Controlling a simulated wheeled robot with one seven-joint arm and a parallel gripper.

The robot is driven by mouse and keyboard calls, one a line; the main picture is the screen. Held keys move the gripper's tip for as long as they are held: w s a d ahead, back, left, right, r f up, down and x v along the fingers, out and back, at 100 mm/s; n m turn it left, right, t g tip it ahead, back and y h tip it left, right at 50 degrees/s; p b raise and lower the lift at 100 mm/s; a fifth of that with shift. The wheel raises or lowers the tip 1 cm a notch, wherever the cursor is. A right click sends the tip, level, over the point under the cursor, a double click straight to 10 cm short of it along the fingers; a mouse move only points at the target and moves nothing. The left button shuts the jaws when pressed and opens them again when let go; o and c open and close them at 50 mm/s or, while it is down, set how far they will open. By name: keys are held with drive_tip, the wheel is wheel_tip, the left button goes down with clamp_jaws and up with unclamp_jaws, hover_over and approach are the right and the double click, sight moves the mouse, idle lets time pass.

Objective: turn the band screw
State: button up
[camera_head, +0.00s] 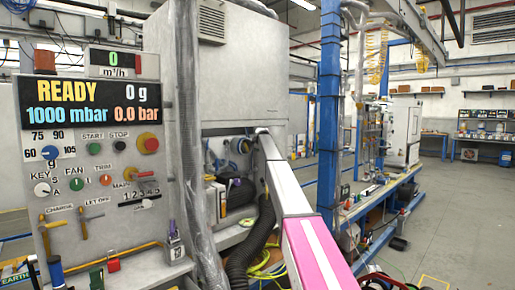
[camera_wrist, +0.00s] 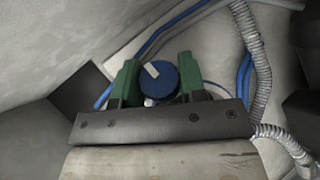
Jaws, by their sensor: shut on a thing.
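In the wrist view, the band screw (camera_wrist: 158,80) appears as a round blue knob with a white mark on its top. My gripper (camera_wrist: 158,64) has two green fingers, one on each side of the knob, and is shut on it. The white mark points to the upper left in that view. The knob's lower part and what it sits on are mostly hidden by the gripper's dark body. In the head view my white and pink arm reaches to the machine, and my fingers cannot be made out there.
A control panel (camera_head: 95,160) with READY, 0 g, 1000 mbar and 0.0 bar stands at left. A plastic-wrapped post (camera_head: 187,110) stands beside it. Blue tubing (camera_wrist: 247,75) and a ribbed grey hose (camera_wrist: 258,60) run close to the gripper. Open floor (camera_head: 435,215) lies at right.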

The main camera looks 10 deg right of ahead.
drive_tip(key=shift+g, duration=0.3)
idle(0.4)
drive_tip(key=o, duration=0.9)
drive_tip(key=shift+s+r, duration=0.25)
drive_tip(key=shift+s, duration=0.25)
drive_tip(key=s+d+r, duration=0.1)
drive_tip(key=s+r, duration=0.1)
drive_tip(key=s, duration=1.3)
drive_tip(key=shift+r, duration=0.1)
